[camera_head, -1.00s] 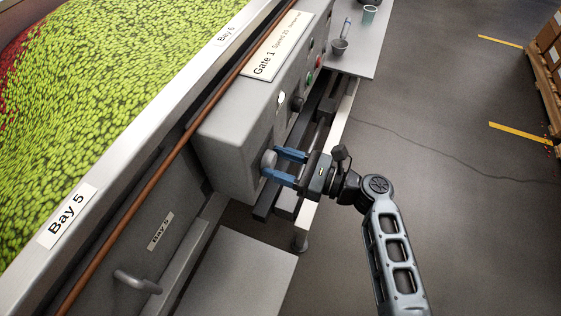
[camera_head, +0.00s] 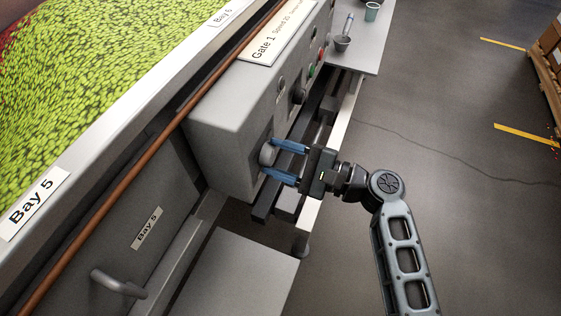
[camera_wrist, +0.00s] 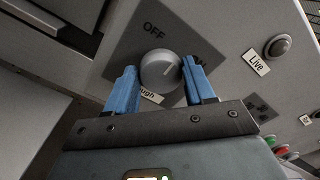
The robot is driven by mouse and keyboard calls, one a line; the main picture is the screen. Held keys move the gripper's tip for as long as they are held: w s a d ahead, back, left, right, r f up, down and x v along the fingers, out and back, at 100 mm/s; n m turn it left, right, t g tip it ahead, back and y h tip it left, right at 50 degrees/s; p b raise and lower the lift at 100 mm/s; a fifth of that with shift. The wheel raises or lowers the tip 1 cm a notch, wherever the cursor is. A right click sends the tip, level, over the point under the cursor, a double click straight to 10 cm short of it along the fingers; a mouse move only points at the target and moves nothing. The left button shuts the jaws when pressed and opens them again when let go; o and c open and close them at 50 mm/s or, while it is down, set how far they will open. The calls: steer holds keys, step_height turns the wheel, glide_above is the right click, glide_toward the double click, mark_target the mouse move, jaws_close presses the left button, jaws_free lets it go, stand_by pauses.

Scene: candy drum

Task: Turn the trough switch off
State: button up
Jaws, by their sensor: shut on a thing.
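The trough switch is a round grey knob on a dark plate at the near end of the grey control box (camera_head: 232,112). The knob (camera_wrist: 160,70) shows in the wrist view with "OFF" printed at its upper left and a partly hidden label at its right. A pale line on the knob points to the right. The knob also shows in the head view (camera_head: 267,154). My gripper (camera_head: 276,160) is shut on the knob, with one blue finger on each side. Its fingers partly cover the lower "Trough" label (camera_wrist: 152,97).
A grey lamp marked "Live" (camera_wrist: 278,46) sits to the right of the switch. Green and red buttons (camera_head: 312,70) are farther along the box. A copper pipe (camera_head: 150,165) runs along the trough of green candy. Open floor (camera_head: 450,220) lies to the right.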

steer(key=n+b, duration=0.2)
steer(key=f+n+b, duration=0.1)
steer(key=n+b, duration=0.1)
steer(key=n, duration=0.1)
steer(key=shift+n+b, duration=0.3)
steer(key=shift+b, duration=0.1)
steer(key=shift+s+r+n+b, duration=0.1)
steer(key=shift+r+n+b, duration=0.05)
steer(key=shift+n+b, duration=1.3)
steer(key=shift+n, duration=0.25)
steer(key=o, duration=1)
steer(key=shift+r, duration=0.1)
steer(key=v, duration=0.7)
steer(key=shift+d, duration=0.35)
steer(key=shift+s, duration=0.1)
